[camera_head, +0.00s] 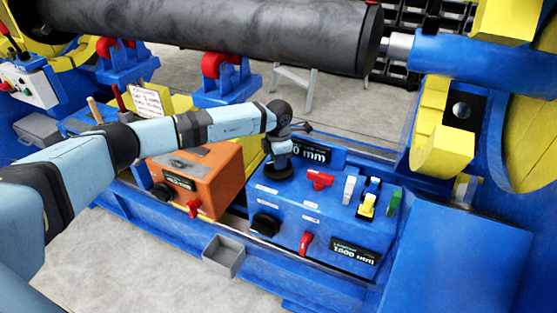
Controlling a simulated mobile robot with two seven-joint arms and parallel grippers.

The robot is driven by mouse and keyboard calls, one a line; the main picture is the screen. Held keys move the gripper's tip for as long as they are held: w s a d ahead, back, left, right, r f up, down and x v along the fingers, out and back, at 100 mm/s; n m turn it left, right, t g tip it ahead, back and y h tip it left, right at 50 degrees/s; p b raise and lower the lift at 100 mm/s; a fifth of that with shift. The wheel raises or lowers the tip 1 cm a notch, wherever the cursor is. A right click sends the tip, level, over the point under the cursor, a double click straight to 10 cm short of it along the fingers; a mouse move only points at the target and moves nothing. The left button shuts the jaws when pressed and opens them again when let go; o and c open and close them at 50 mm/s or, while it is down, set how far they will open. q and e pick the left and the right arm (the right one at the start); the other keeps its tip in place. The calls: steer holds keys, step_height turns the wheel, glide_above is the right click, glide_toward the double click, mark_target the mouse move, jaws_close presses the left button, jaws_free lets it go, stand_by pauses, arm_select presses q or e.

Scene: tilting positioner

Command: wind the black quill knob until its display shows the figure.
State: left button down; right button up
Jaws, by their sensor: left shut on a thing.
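My left gripper (279,168) reaches down onto the top of the blue control box (300,207), at its back left. It is shut on a black knob there, which the gripper mostly hides. A black display (322,155) stands just right of the gripper; only its end, "0 mm", can be read, as the gripper covers the rest. A second black knob (265,224) sits on the box's front left face, clear of the gripper. A second display (354,251) on the front right reads about "1500 mm". My right gripper is out of view.
Red (319,179), white, yellow and green (394,202) controls stand on the box top, right of the gripper. A red lever (306,243) is on its front. An orange box (200,180) stands left, a grey tray (224,256) in front. A large dark cylinder (230,32) spans above.

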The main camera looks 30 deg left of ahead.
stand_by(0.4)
arm_select(q)
steer(key=c, duration=1)
jaws_free()
steer(key=shift+o, duration=0.2)
step_height(320, 180, up, 14)
steer(key=p, duration=0.2)
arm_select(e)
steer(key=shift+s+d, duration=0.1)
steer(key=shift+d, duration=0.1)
arm_select(q)
steer(key=shift+f, duration=0.1)
